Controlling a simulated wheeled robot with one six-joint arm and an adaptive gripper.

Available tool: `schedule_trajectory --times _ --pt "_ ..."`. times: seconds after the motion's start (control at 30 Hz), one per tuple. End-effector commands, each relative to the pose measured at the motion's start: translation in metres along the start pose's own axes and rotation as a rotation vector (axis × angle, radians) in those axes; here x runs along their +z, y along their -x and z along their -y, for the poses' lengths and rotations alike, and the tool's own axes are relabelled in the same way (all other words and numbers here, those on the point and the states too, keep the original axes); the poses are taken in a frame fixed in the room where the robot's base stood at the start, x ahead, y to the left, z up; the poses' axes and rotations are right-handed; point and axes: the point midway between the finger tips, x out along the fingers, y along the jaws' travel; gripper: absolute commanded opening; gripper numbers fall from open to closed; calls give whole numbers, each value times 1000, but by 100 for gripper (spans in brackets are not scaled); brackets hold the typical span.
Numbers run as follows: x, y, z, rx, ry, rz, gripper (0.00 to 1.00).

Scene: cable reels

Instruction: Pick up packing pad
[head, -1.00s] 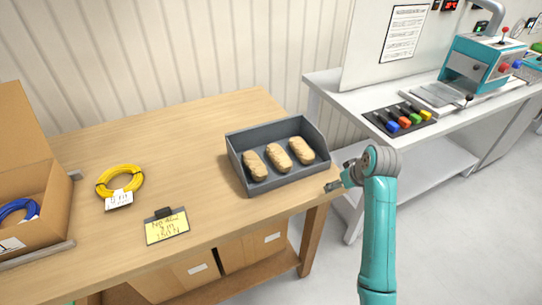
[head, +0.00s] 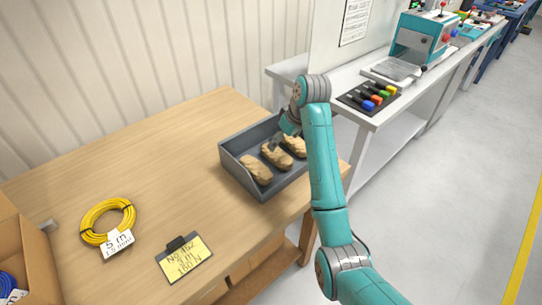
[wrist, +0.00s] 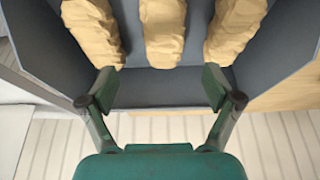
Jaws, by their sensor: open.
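Three tan, crumpled packing pads lie side by side in a grey open bin (head: 236,171) on the wooden table. The left pad (head: 256,169) is in full view in the head view. The middle pad (head: 277,156) and the right pad (head: 296,147) are partly covered by my arm and gripper. My gripper (head: 280,143) is over the bin, open and empty. In the wrist view my open fingers (wrist: 160,88) are spread across the bin, and the middle pad (wrist: 162,35) shows between them, beyond the tips. I cannot tell the height left above the pads.
The bin's raised walls surround the pads. A yellow cable coil (head: 107,221) and a yellow note card (head: 183,258) lie on the table to the left. A cardboard box (head: 33,260) holds a blue coil. A white bench (head: 372,118) stands behind my arm. The table's middle is clear.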

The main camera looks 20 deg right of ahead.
Motion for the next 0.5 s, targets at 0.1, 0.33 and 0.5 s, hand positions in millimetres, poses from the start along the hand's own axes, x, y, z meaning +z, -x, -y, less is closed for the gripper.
schedule_trajectory --times 0.1,0.33,0.5 --pt "0 -17 1 -1 0 1 90" --pt "1 -32 1 -1 0 0 90" --pt "5 -53 6 -2 0 2 90"
